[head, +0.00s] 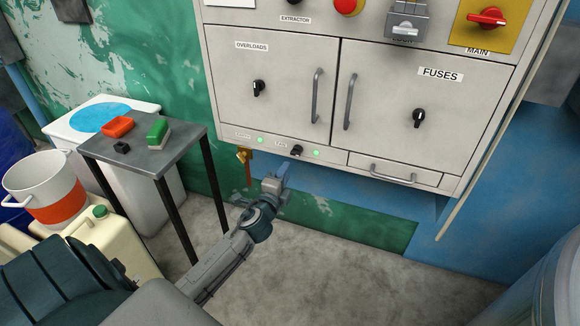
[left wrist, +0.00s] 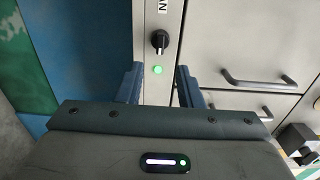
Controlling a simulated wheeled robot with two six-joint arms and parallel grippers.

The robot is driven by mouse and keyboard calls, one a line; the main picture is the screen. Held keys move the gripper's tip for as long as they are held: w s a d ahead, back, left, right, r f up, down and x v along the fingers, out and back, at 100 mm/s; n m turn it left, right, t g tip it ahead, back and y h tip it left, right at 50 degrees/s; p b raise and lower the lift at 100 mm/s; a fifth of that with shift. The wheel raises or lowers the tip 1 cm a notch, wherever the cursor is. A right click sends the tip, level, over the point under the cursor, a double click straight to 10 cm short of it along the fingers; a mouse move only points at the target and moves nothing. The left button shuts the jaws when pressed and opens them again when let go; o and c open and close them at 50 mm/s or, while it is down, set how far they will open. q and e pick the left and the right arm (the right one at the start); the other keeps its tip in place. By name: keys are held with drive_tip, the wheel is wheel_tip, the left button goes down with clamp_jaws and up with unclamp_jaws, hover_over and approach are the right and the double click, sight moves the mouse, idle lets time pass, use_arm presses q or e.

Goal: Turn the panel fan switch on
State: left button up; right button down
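The fan switch is a small black rotary knob (head: 297,150) on the strip along the bottom of the grey panel (head: 270,115), beside a lit green lamp (head: 316,153). In the left wrist view the knob (left wrist: 160,41) shows beyond the fingers, with the green lamp (left wrist: 157,70) nearer and part of a label ending in "AN" above. My left gripper (head: 284,172) is just below and left of the knob in the head view, apart from it. Its fingers (left wrist: 160,88) are spread with nothing between them. My right gripper is not in view.
A second green lamp (head: 260,140) is left on the same strip. A drawer with a handle (head: 392,174) is to the right. A brass padlock-like fitting (head: 244,156) hangs at the panel's lower left. A small table (head: 165,160) with red and green items stands left.

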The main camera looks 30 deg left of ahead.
use_arm(q)
drive_tip(key=shift+v, duration=1.35)
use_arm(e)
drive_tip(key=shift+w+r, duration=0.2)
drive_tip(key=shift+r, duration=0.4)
use_arm(q)
drive_tip(key=shift+f, duration=0.1)
